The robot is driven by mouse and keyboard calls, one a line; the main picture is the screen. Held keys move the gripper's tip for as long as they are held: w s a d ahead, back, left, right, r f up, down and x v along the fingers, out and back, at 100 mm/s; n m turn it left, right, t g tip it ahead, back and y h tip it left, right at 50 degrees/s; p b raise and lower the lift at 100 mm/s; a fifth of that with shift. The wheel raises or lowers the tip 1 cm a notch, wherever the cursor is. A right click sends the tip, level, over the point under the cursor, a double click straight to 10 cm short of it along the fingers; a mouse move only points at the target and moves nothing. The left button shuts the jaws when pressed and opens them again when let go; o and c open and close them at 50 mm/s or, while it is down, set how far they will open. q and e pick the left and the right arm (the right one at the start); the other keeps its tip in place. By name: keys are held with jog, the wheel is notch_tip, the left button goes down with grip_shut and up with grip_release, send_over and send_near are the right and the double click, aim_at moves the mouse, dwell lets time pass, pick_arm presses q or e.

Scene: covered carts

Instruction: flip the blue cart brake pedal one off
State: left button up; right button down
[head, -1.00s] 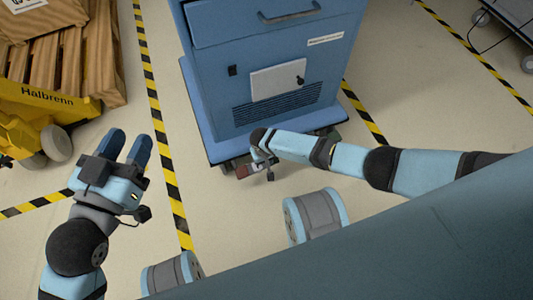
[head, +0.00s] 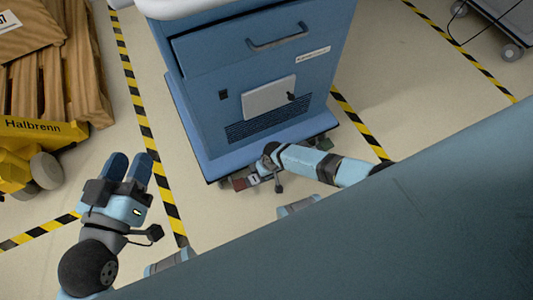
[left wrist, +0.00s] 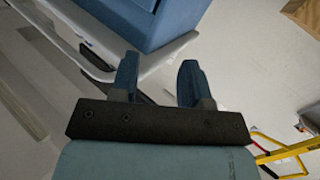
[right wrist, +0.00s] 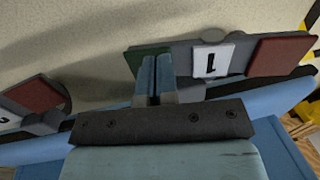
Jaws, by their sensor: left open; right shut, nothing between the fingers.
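The blue cart (head: 270,60) stands at the centre of the head view. Along its lower front edge is brake pedal one (head: 240,183), a bar with a red end and a white label. In the right wrist view, pedal one (right wrist: 280,57) shows a green end, a white "1" label and a red end. My right gripper (right wrist: 157,68) is shut and empty, its fingertips overlapping the green end; contact cannot be told. In the head view its fingers are mostly hidden. My left gripper (head: 129,168) is open and empty over the floor, left of the cart.
A second pedal (right wrist: 35,98) with a red end shows left in the right wrist view. A yellow pallet truck (head: 30,145) with wooden pallets (head: 70,70) stands left. Striped tape (head: 145,115) marks the floor.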

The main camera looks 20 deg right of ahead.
jog(key=shift+f, duration=0.1)
dwell(0.4)
pick_arm(q)
notch_tip(320, 180, up, 9)
jog(key=t+p, duration=0.3)
jog(key=p, duration=0.4)
pick_arm(e)
jog(key=r, duration=0.2)
jog(key=d+r, duration=0.1)
jog(key=r, duration=0.4)
jog(key=shift+d, duration=0.3)
pick_arm(q)
jog(key=a+f+n+g+y+p, duration=0.1)
jog(key=a+f+g+y+p, duration=0.2)
jog(key=f, duration=0.4)
jog(key=shift+a+f, duration=0.2)
jog(key=shift+f, duration=0.15)
pick_arm(e)
notch_tip(320, 180, up, 7)
jog(key=d, duration=0.1)
jog(key=shift+d, duration=0.3)
jog(key=shift+f, duration=0.15)
